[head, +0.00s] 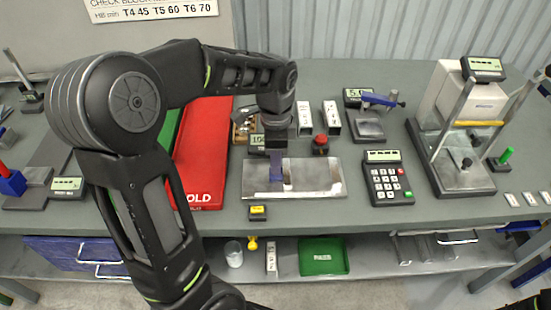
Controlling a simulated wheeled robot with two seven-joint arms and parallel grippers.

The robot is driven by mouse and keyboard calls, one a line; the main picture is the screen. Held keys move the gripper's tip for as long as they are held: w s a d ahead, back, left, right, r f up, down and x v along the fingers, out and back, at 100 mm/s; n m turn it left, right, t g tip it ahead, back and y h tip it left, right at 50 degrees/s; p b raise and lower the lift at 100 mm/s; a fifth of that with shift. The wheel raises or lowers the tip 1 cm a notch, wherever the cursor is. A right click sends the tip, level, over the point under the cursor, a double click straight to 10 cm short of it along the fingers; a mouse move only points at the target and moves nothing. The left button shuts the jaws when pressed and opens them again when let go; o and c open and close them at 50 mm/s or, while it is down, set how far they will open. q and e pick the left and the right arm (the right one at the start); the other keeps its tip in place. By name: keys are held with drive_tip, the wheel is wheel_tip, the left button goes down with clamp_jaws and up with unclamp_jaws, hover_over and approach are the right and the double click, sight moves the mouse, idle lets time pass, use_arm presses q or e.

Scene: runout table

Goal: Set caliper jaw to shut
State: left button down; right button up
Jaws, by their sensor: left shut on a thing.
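My left gripper (276,150) reaches down over a bright metal plate (318,177) on the bench. It is shut on a small blue piece (277,174), which looks like the caliper jaw. A dark bar shows to the left of the fingers. The fingertips and most of the caliper are hidden by the gripper and wrist, so the jaw gap cannot be made out.
A red board (203,150) lies left of the plate. A framed test stand (465,170) is further right. A small yellow-topped block (258,212) sits at the front edge.

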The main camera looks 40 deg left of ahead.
idle(0.9)
use_arm(q)
drive_tip(key=w+d, duration=0.4)
drive_tip(key=d, duration=0.1)
drive_tip(key=w+d, duration=0.2)
drive_tip(key=d, duration=0.1)
drive_tip(key=shift+w+d+r, duration=0.1)
drive_tip(key=shift+w, duration=0.1)
drive_tip(key=c, duration=1.3)
unclamp_jaws()
drive_tip(key=shift+d, duration=0.15)
drive_tip(key=shift+o, duration=0.2)
wheel_tip(320, 180, up, 8)
drive_tip(key=shift+b, duration=0.3)
drive_tip(key=shift+f, duration=0.2)
